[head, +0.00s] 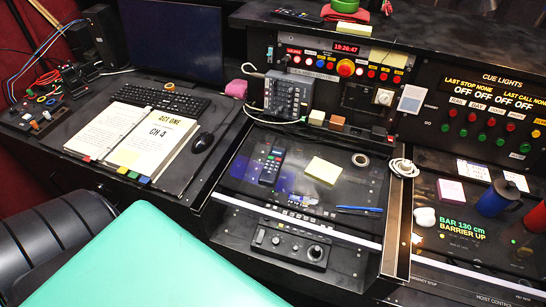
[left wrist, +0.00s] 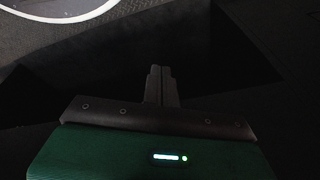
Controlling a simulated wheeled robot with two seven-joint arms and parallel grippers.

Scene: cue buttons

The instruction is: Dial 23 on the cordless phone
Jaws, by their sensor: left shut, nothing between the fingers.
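A black handset (head: 271,165) with a small lit screen and rows of keys lies on the dark glossy desk panel, left of a yellow note pad. It looks like the cordless phone, but its key digits are too small to read. A grey keypad unit (head: 284,95) with a cable stands behind it. My left gripper (left wrist: 161,72) shows only in the left wrist view, with its fingers together and nothing between them. It is over a dark area, and no phone shows there. My right gripper is in neither view.
The yellow pad (head: 324,171), a tape roll (head: 360,160) and a blue pen (head: 359,210) lie near the handset. Another remote (head: 297,16) lies on the upper ledge. An open script (head: 140,140) and a mouse (head: 203,142) are at left. Mugs (head: 497,198) stand at right.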

